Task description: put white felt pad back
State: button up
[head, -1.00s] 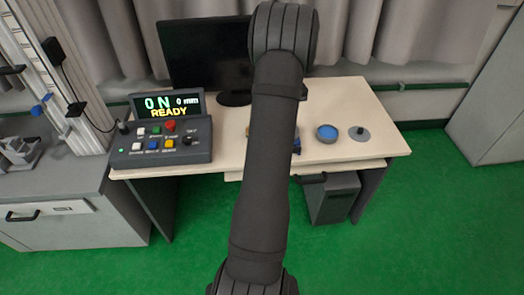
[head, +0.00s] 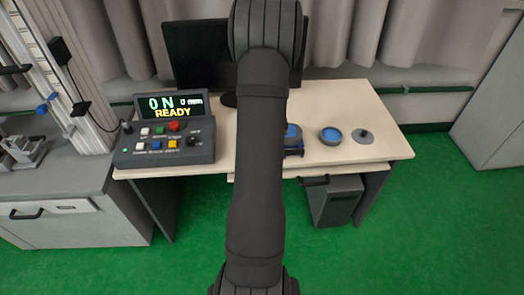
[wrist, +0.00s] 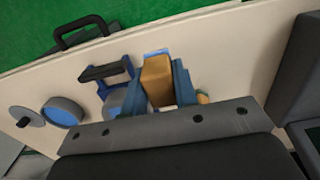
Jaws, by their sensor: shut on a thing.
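My gripper (wrist: 156,92) shows in the wrist view, with its two blue-grey fingers on either side of a tan block (wrist: 157,82). It is shut on this block, above the desk. A pale blue-white piece (wrist: 155,52) shows at the block's far end; I cannot tell whether it is the white felt pad. No other white pad can be made out. In the head view my own arm hides the gripper and what it holds.
On the desk (head: 345,100) stand a round blue-topped dish (head: 330,135), a grey disc with a knob (head: 363,136) and another blue-topped round thing (head: 292,134). A control box (head: 165,145) reading READY and a monitor (head: 190,60) are at left and back. The right end is clear.

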jog(key=w+a+f, duration=0.2)
jog(key=shift+a, duration=0.3)
jog(key=shift+f, duration=2)
jog(key=o, duration=1)
jog(key=shift+f, duration=0.1)
notch_tip(320, 180, up, 12)
jog(key=shift+r, duration=0.15)
jog(key=shift+f, duration=4.05)
